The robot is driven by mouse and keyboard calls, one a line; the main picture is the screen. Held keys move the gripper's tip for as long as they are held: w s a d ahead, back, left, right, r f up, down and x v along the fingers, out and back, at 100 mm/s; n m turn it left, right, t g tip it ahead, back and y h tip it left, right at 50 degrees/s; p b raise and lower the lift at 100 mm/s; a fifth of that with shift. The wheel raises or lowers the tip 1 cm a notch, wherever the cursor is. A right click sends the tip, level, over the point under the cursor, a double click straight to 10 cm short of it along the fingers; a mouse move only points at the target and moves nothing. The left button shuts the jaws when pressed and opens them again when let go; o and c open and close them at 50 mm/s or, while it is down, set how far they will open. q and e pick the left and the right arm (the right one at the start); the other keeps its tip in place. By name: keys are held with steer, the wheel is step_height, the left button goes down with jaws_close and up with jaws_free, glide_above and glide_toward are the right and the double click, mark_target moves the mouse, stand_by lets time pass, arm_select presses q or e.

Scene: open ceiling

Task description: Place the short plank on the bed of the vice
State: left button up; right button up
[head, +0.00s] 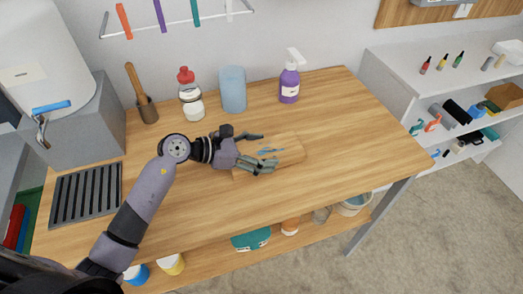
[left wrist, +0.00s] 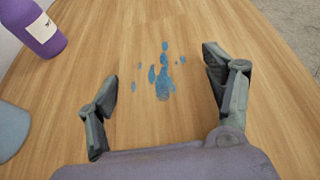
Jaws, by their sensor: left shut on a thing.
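A flat wooden board (head: 290,153), the likely short plank, lies at or just above the middle of the wooden table, with blue stains on its top. My left gripper (head: 264,152) comes from the left, its two fingers spread wide and shut on the board. In the left wrist view, my left gripper (left wrist: 160,93) has a finger on either side of the blue-stained wood (left wrist: 163,78). The board's edges blend with the table there, so the contact is hard to see. I cannot make out a vice in either view. My right gripper is not in view.
A ribbed grey mat (head: 86,195) lies at left. The table's right part is clear.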

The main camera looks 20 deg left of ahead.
arm_select(q)
steer(key=shift+f, duration=0.2)
steer(key=shift+f, duration=0.2)
steer(key=o, duration=1.4)
steer(key=shift+c, duration=0.2)
steer(key=shift+r, duration=0.1)
